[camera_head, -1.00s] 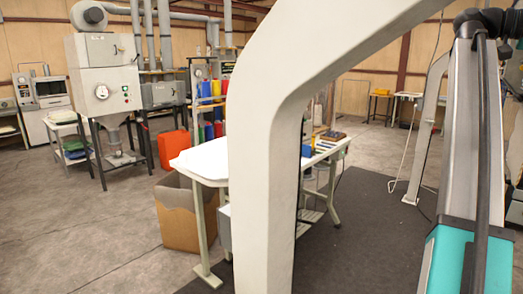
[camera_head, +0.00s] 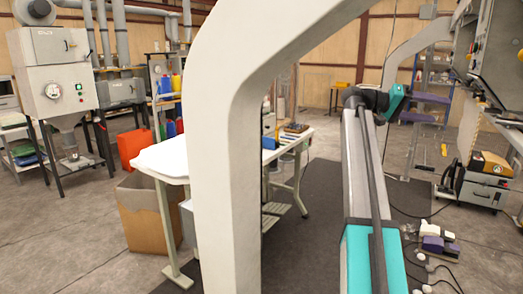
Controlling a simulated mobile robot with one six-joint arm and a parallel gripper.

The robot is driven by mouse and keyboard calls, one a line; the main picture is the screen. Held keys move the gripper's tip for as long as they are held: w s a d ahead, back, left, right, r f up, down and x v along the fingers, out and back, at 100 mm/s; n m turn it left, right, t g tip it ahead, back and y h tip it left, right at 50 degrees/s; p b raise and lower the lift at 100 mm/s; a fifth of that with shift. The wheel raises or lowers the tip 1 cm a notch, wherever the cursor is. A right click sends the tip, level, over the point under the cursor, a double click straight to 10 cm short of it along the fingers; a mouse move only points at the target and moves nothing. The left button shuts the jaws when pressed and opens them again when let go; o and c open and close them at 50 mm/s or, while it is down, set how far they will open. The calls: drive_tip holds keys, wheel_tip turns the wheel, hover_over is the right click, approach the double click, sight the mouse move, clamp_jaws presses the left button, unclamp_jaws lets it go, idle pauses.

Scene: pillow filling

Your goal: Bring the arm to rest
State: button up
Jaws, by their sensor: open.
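My arm (camera_head: 365,190) rises from the bottom right of the centre, a grey link with a teal lower section and a dark cable along it. It ends at a dark joint (camera_head: 366,98) with a teal piece (camera_head: 395,98) beyond it. I cannot make out my gripper or its fingertips. Purple parts (camera_head: 420,116) show just right of the teal piece, and I cannot tell what they belong to.
A thick white curved frame (camera_head: 228,170) stands close in front. Behind it is a white-topped table (camera_head: 165,160) with a cardboard box (camera_head: 145,212) beside it. A machine (camera_head: 490,180) stands at the right, with purple items (camera_head: 437,244) on the floor.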

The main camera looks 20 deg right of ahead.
drive_tip(key=w+a+f+n+t+y, duration=0.1)
drive_tip(key=w+a+f+n, duration=0.15)
drive_tip(key=f, duration=0.75)
drive_tip(key=w+a+f+n+t+y, duration=0.1)
drive_tip(key=w+a+f+n+t, duration=0.15)
drive_tip(key=f, duration=0.85)
drive_tip(key=w+a+f+n, duration=0.15)
drive_tip(key=w+f, duration=0.25)
drive_tip(key=f, duration=0.6)
drive_tip(key=s+a+f+n+y, duration=0.2)
drive_tip(key=a+f, duration=0.5)
drive_tip(key=f, duration=0.6)
drive_tip(key=s+a+f+n+t+y+p, duration=0.1)
drive_tip(key=s+a+f+y, duration=0.15)
drive_tip(key=a+f, duration=0.75)
drive_tip(key=s+a+f+n+y, duration=0.2)
drive_tip(key=s+a+f, duration=0.15)
drive_tip(key=f, duration=1.25)
drive_tip(key=s+a+f+g+y, duration=0.1)
drive_tip(key=s+a+f+y, duration=0.1)
drive_tip(key=s+a+f, duration=0.5)
drive_tip(key=s+a+f+n+g+y, duration=0.1)
drive_tip(key=s+a+f+y, duration=0.1)
drive_tip(key=s+a+f, duration=0.5)
drive_tip(key=s+a+f+g+y, duration=0.1)
drive_tip(key=s+a+f, duration=0.7)
drive_tip(key=s+a, duration=0.8)
drive_tip(key=shift+s+a+n+y+p, duration=0.2)
drive_tip(key=shift+s+n+y+p, duration=0.2)
drive_tip(key=shift+s+y, duration=0.3)
